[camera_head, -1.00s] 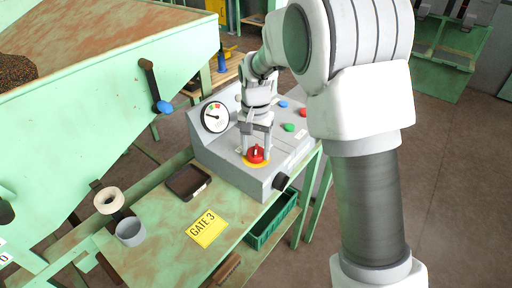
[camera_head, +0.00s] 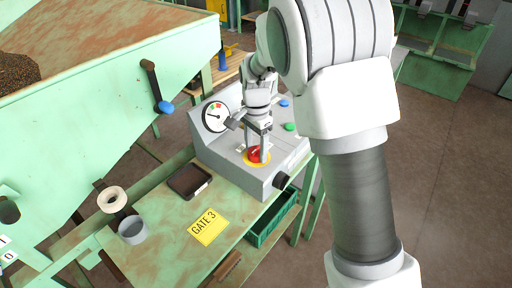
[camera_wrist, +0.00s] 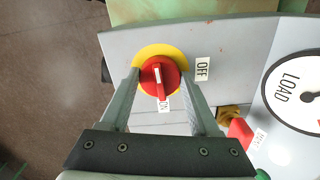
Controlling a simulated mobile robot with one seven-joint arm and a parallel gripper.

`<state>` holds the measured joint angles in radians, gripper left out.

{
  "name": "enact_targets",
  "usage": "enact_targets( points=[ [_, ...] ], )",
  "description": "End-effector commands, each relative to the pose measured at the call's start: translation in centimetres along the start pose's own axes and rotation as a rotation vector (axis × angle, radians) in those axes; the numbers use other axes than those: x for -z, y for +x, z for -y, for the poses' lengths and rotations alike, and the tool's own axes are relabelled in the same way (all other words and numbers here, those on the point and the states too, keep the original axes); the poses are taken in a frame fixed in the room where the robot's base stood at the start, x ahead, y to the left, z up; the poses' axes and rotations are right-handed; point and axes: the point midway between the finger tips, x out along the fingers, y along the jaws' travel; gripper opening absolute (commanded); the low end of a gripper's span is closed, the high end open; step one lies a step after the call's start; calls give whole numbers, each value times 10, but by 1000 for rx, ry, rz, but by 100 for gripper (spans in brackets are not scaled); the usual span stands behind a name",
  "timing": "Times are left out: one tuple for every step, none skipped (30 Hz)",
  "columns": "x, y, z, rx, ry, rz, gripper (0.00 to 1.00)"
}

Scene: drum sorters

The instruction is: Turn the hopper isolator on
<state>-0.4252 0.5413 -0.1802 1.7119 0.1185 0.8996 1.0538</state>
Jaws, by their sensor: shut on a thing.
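The isolator is a red rotary knob (camera_wrist: 172,72) on a yellow disc (camera_wrist: 142,53), on the sloped top of the grey control box (camera_head: 238,165). In the wrist view, an OFF label (camera_wrist: 202,69) sits right of the disc and an ON label (camera_wrist: 165,104) sits below it. The knob's raised handle lies nearly upright in the picture, its lower end by the ON label. My gripper (camera_wrist: 160,80) points down at the knob with a finger on each side, shut on it. In the head view the knob (camera_head: 254,155) is partly covered by my fingers.
A load gauge (camera_head: 215,117), a green button (camera_head: 290,127) and a blue button (camera_head: 284,103) are on the same box. A black knob (camera_head: 281,180) sticks out of its front.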

Motion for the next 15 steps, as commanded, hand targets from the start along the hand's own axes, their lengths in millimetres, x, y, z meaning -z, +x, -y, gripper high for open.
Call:
enact_targets(
  points=[
    [1, -1, 1, 3, 1, -3, 7],
    [1, -1, 1, 3, 2, -3, 7],
    [1, -1, 1, 4, 2, -3, 7],
    [1, -1, 1, 4, 1, -3, 7],
    [1, -1, 1, 4, 1, -3, 7],
    [1, -1, 1, 4, 1, -3, 7],
    [1, -1, 1, 4, 1, -3, 7],
    [1, -1, 1, 4, 1, -3, 7],
    [1, -1, 1, 4, 1, -3, 7],
    [1, -1, 1, 4, 1, -3, 64],
    [1, -1, 1, 4, 1, -3, 70],
    [1, -1, 1, 3, 0, -2, 77],
    [1, -1, 1, 3, 0, -2, 82],
    [1, -1, 1, 3, 0, -2, 88],
    [1, -1, 1, 2, 0, -2, 93]
  ],
)
